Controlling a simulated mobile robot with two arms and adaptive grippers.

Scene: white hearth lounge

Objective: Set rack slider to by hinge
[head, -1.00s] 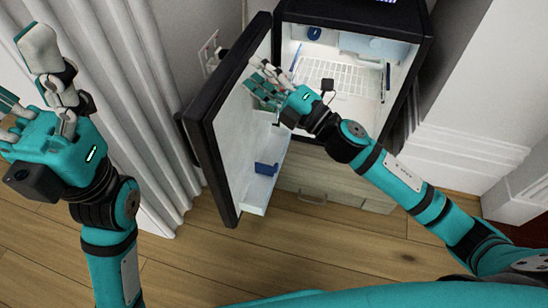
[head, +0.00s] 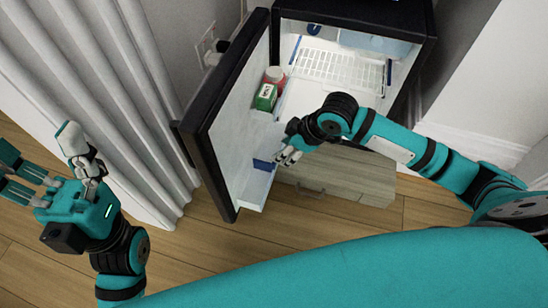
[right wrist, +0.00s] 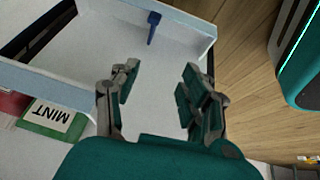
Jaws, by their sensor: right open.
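The fridge door (head: 232,130) stands open to the left, its hinge side against the fridge body. A white rack (head: 252,192) runs along the low part of its inner face. The small blue slider (head: 263,165) sits around the middle of the rack; it also shows in the right wrist view (right wrist: 153,28). My right gripper (head: 290,152) is just right of the slider, apart from it. In the right wrist view it is open and empty (right wrist: 158,82), its fingers pointing toward the rack. My left gripper (head: 38,152) is open and empty at far left, by the curtain.
A green MINT carton (head: 265,97) and a red container (head: 274,75) stand on a door shelf above the rack. The fridge interior (head: 330,67) with a wire shelf is open behind. A wooden drawer (head: 340,178) is below; a curtain (head: 120,90) is left.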

